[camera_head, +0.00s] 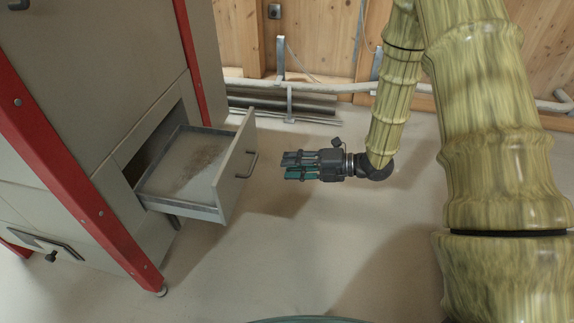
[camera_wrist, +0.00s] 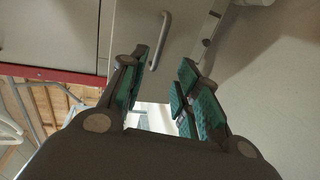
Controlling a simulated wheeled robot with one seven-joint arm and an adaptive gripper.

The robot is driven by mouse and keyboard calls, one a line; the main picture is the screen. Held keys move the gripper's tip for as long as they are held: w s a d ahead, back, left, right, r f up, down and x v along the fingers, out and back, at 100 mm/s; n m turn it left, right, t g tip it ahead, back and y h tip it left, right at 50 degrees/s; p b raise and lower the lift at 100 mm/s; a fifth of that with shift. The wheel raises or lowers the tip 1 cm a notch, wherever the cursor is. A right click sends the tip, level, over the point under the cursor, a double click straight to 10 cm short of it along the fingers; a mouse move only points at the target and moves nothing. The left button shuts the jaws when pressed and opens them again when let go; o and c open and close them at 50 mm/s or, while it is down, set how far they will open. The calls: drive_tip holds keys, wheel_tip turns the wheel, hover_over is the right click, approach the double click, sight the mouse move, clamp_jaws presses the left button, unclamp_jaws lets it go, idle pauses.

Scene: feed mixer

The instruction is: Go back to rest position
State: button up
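My gripper (camera_head: 286,166) is in front of the open drawer (camera_head: 180,208), to the right of its handle (camera_head: 253,163), with a gap between. In the wrist view my gripper (camera_wrist: 160,78) has its teal-padded fingers spread apart with nothing between them. The drawer handle (camera_wrist: 161,40) shows there just beyond the fingertips, not touched as far as I can see. The drawer is pulled out of the grey feed mixer cabinet (camera_head: 95,75), and brownish residue lies on its floor.
Pipes (camera_head: 285,103) lie along the wooden wall (camera_head: 325,40) at the back. The pale floor (camera_head: 330,240) below and right of my gripper is clear. A dark green rounded edge shows at the bottom.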

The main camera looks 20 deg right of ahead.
idle(0.4)
drive_tip(key=s+f+m+g+h+p, duration=0.1)
drive_tip(key=s+f+m+h, duration=0.35)
drive_tip(key=f+m, duration=0.45)
drive_tip(key=s+f+m+h+p, duration=0.1)
drive_tip(key=s+f+m+h, duration=0.35)
drive_tip(key=f+m, duration=0.45)
drive_tip(key=s+d+f+m+g+h+p, duration=0.15)
drive_tip(key=s+f+m+g, duration=0.35)
drive_tip(key=s, duration=0.7)
drive_tip(key=s+f+m+g+h, duration=0.25)
drive_tip(key=s+m, duration=0.55)
drive_tip(key=s, duration=0.5)
wheel_tip(320, 180, up, 37)
drive_tip(key=w+p, duration=0.1)
drive_tip(key=p, duration=3.6)
drive_tip(key=shift+f+t+h, duration=0.15)
drive_tip(key=shift+t+h, duration=0.15)
drive_tip(key=shift+t, duration=0.15)
drive_tip(key=shift+s+d, duration=0.1)
drive_tip(key=shift+d, duration=0.05)
